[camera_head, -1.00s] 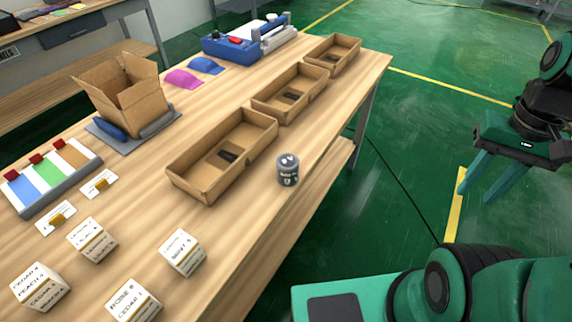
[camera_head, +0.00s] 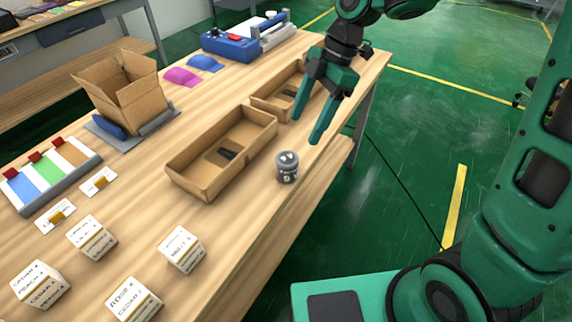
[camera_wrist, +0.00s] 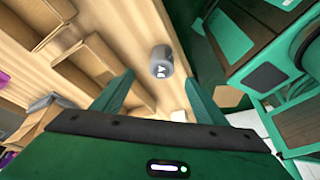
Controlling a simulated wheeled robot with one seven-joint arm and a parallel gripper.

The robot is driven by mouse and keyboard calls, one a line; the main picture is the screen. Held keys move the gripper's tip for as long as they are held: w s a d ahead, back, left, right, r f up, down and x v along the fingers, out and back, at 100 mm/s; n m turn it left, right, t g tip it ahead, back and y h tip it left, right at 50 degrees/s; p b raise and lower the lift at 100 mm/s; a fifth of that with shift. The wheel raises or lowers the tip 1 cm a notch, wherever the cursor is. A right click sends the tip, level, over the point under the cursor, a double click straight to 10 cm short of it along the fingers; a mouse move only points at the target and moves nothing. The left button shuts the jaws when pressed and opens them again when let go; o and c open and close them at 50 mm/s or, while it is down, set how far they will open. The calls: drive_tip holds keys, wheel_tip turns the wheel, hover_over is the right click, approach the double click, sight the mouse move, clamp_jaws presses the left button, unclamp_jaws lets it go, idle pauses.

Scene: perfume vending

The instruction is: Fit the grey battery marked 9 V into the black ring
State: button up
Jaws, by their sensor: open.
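The grey battery (camera_head: 287,170), a short cylinder with white markings too small to read surely, stands upright on the wooden table near its right edge. In the wrist view the battery (camera_wrist: 161,64) shows just beyond and between my fingertips. My gripper (camera_head: 305,131) is open and empty, with its fingers pointing down, above and behind the battery and apart from it. In the wrist view my gripper (camera_wrist: 158,80) has both fingers spread. I cannot make out a black ring in either view.
An open cardboard tray (camera_head: 187,163) with a dark patch inside stands left of the battery; a second tray (camera_head: 268,101) is partly behind my gripper. Labelled cubes (camera_head: 182,250) stand in front. A taller carton (camera_head: 140,102) and a blue device (camera_head: 228,46) are farther back.

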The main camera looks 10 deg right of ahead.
drive_tip(key=n, duration=0.1)
hover_over(288, 156)
drive_tip(key=w+d, duration=0.1)
drive_tip(key=d, duration=0.1)
drive_tip(key=f, duration=0.4)
drive_tip(key=shift+w+a+f, duration=0.15)
drive_tip(key=shift+a+f, duration=0.05)
drive_tip(key=shift+f, duration=0.05)
drive_tip(key=shift+s+x, duration=0.1)
drive_tip(key=shift+x, duration=1.4)
drive_tip(key=shift+s+x, duration=0.15)
drive_tip(key=shift+x, duration=1.4)
drive_tip(key=shift+d, duration=0.2)
drive_tip(key=c, duration=1.6)
drive_tip(key=shift+o, duration=0.2)
